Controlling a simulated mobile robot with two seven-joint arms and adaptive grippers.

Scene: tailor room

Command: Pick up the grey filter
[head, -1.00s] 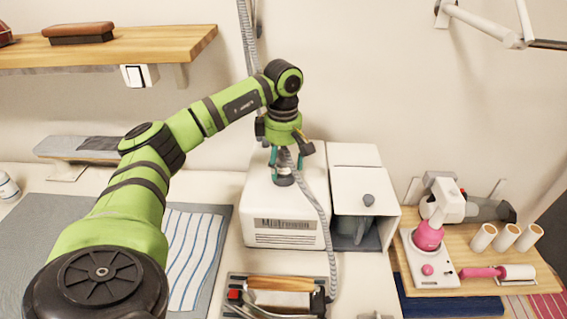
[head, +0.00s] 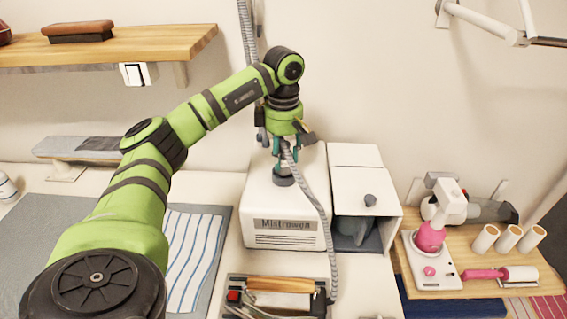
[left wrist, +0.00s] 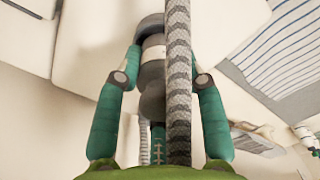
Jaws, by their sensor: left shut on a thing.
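The grey filter (head: 283,181) is a dark grey rounded piece at the top of the white Mistrowon box (head: 262,200). My left gripper (head: 286,157) is above it, pointing down, with its teal fingers closed in on its upper part. In the left wrist view the filter (left wrist: 152,76) shows between the two fingers, grey with a pale band. A grey ribbed hose (left wrist: 178,80) crosses in front and hides part of it. I cannot tell whether the filter is clear of the box. My right gripper is not in view.
The hose runs down the box's right side. An open white housing (head: 355,155) with a grey knob stands right of the box. A wooden board (head: 470,285) with pink tools and white rolls lies right. A shelf (head: 180,45) is upper left.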

